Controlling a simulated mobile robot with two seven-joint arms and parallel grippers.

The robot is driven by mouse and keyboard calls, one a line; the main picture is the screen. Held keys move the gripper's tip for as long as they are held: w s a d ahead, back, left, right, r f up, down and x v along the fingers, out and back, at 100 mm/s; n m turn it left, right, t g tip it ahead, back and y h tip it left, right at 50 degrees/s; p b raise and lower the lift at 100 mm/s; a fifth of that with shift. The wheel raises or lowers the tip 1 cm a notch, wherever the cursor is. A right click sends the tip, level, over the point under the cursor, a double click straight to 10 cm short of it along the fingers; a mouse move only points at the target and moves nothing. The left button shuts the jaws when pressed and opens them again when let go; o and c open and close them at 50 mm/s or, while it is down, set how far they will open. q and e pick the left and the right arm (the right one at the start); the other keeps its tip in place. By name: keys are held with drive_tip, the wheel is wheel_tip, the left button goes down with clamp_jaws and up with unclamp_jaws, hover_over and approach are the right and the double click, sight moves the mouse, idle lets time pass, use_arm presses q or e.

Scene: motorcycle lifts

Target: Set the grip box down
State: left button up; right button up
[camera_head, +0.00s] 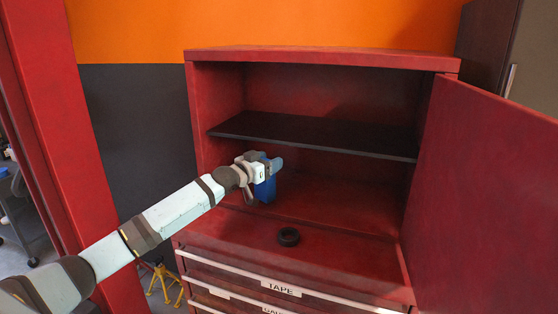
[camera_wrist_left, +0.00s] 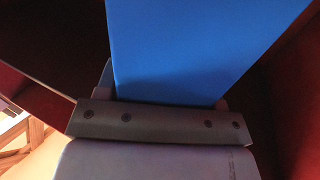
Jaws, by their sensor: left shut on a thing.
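The grip box is a blue box (camera_head: 266,188), held upright in the lower compartment of a red cabinet (camera_head: 320,57), under a dark shelf. My left gripper (camera_head: 262,170) is shut on it. The box's blue face (camera_wrist_left: 195,45) fills the upper middle of the left wrist view, in front of the gripper body. Whether the box's bottom touches the cabinet floor (camera_head: 340,220) I cannot tell. My right gripper is not in view.
A dark shelf (camera_head: 310,134) spans the cabinet above the gripper. The red door (camera_head: 490,190) stands open at right. Drawers, one labelled TAPE (camera_head: 281,288), are below. The floor right of the box is clear.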

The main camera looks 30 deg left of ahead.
use_arm(q)
drive_tip(key=w, duration=0.1)
drive_tip(key=w+f, duration=0.1)
drive_tip(key=w, duration=0.2)
drive_tip(key=shift+w+d+f+p, duration=0.2)
drive_tip(key=shift+w+d+p, duration=0.05)
drive_tip(key=shift+d+p, duration=0.1)
drive_tip(key=o, duration=1.3)
drive_tip(key=shift+f, duration=0.15)
drive_tip(key=shift+c, duration=0.2)
drive_tip(key=s+a+b, duration=0.1)
drive_tip(key=s+a, duration=0.1)
drive_tip(key=s, duration=0.9)
drive_tip(key=shift+s, duration=0.4)
